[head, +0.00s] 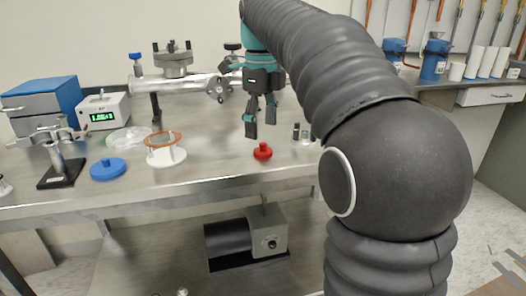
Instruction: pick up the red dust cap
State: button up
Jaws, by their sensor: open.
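The red dust cap (262,152) stands on the steel bench in the head view, with a wide base and a small knob on top. My gripper (261,130) hangs above it, fingers pointing down. The two fingers are apart with nothing between them, and the fingertips appear a little above and behind or around the cap's height in the picture. The exact gap in depth cannot be told from this one view. The cap is fully visible and not touched as far as I can see.
On the steel bench (215,171), a blue knobbed lid (108,169) and a white stand with an orange ring (165,149) lie left. Small dark and clear pieces (304,133) sit right of the cap. A metal tube assembly (180,82) stands behind. A pump (246,238) is on the lower shelf.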

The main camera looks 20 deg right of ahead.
aim_at(262, 143)
jog(key=shift+d+f+b, duration=0.1)
jog(key=shift+f+b, duration=0.3)
jog(key=shift+f, duration=1.95)
jog(key=c, duration=0.8)
